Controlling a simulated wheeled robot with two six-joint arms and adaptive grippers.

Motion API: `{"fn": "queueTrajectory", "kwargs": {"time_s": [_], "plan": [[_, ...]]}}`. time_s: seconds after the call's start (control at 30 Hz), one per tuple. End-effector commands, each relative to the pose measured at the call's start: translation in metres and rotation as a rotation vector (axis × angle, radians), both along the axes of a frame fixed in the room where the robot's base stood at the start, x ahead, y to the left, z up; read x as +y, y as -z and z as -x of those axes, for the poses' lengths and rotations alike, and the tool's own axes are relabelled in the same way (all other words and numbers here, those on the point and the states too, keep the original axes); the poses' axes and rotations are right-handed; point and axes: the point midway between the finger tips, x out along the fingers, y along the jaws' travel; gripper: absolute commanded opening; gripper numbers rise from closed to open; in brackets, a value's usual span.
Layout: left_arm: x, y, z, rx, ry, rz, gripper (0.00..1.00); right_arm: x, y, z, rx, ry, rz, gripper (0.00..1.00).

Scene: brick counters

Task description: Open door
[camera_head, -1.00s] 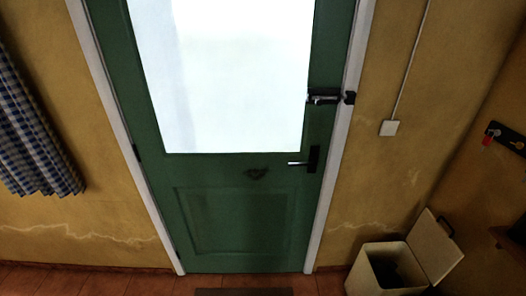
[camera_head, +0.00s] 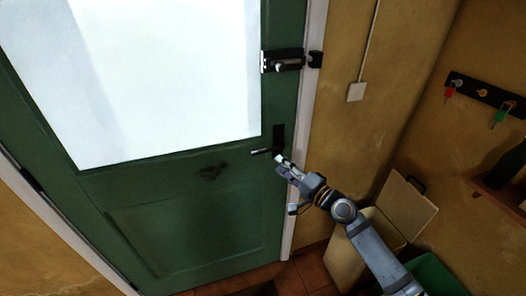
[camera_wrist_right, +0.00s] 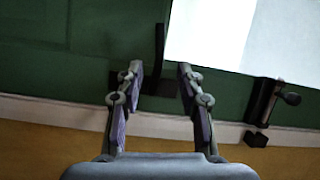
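The green door (camera_head: 190,220) with a large bright glass pane is closed in its white frame. Its lever handle (camera_head: 262,151) sits on a dark plate near the right edge of the door. My right gripper (camera_head: 281,163) is beside the handle, at the lever's right end. In the right wrist view the dark lever (camera_wrist_right: 159,45) stands just beyond and between the two spread fingertips (camera_wrist_right: 160,72). The fingers are open, and I cannot tell whether they touch the handle. My left gripper is not in view.
A bolt latch (camera_head: 284,60) is mounted above the handle, and also shows in the right wrist view (camera_wrist_right: 266,101). A pale bin with a raised lid (camera_head: 408,208) stands below my right arm. A key rack (camera_head: 485,92) hangs on the right wall.

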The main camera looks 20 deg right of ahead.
Motion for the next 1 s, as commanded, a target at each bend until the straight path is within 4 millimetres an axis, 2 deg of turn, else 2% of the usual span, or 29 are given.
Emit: {"fn": "queueTrajectory", "kwargs": {"time_s": [0.13,0.27,0.4,0.6,0.93,0.97,1.0], "plan": [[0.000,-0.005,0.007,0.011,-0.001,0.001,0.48,0.004,-0.003,-0.013,-0.001,0.006,-0.004,0.37],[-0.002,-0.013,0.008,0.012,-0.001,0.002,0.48,0.015,-0.004,-0.037,-0.001,0.006,-0.005,0.37],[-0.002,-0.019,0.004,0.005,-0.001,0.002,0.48,0.028,-0.003,-0.065,0.001,0.005,-0.003,0.37],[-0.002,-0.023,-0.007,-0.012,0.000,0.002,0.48,0.039,-0.001,-0.090,0.002,0.003,0.002,0.37],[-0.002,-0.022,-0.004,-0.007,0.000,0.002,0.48,0.042,0.001,-0.096,0.002,0.003,0.004,0.37],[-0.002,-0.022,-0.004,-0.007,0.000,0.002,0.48,0.042,0.001,-0.096,0.002,0.003,0.004,0.36],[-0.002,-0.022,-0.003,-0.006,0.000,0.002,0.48,0.042,0.001,-0.096,0.002,0.003,0.004,0.31]]}}
